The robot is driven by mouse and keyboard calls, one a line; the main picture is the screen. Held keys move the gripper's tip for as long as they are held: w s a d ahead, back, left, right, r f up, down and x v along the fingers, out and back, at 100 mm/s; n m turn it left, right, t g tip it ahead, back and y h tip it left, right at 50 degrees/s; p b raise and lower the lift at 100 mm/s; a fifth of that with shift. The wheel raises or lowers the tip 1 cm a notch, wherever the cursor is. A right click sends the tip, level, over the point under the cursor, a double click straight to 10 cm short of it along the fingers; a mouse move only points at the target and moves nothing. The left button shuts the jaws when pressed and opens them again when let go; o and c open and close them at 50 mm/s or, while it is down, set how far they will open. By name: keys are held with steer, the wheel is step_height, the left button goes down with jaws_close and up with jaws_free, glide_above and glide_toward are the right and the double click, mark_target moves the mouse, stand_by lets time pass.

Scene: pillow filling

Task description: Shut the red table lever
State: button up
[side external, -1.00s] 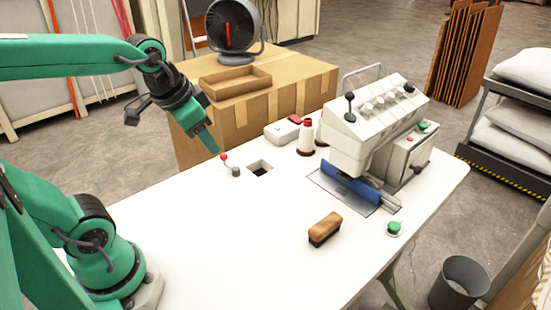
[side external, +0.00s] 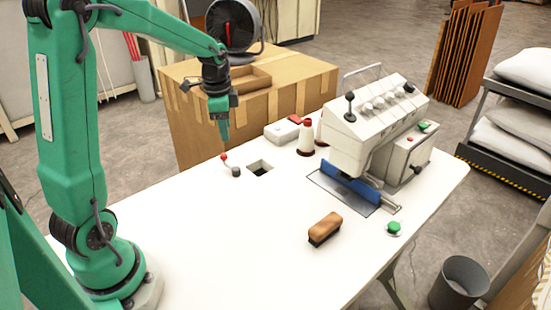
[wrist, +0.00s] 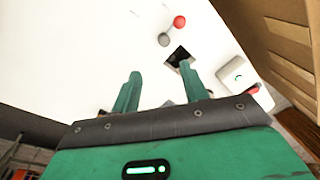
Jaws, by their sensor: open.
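The red table lever (side external: 224,157) has a red ball knob on a short rod with a grey base, on the white table beside a square hole (side external: 262,167). It also shows in the wrist view (wrist: 179,22), beyond the fingertips, with its grey base to the lower left of the knob. My gripper (side external: 224,138) points down just above the red knob in the side view and looks apart from it. In the wrist view my gripper (wrist: 160,75) has its two green fingers spread, with nothing between them.
A white and red box (side external: 283,131) and thread spools (side external: 306,138) stand right of the hole. The sewing machine (side external: 365,135) stands farther right. A brush (side external: 325,229) and a green button (side external: 394,228) lie at the front. Cardboard boxes (side external: 290,88) stand behind the table. The table's left middle is clear.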

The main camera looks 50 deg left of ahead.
steer(key=m+g, duration=0.1)
steer(key=m, duration=0.1)
glide_above(223, 156)
steer(key=f, duration=0.6)
steer(key=shift+w+a+f, duration=0.25)
steer(key=shift+a+f, duration=0.1)
steer(key=shift+f, duration=3.9)
jaws_close()
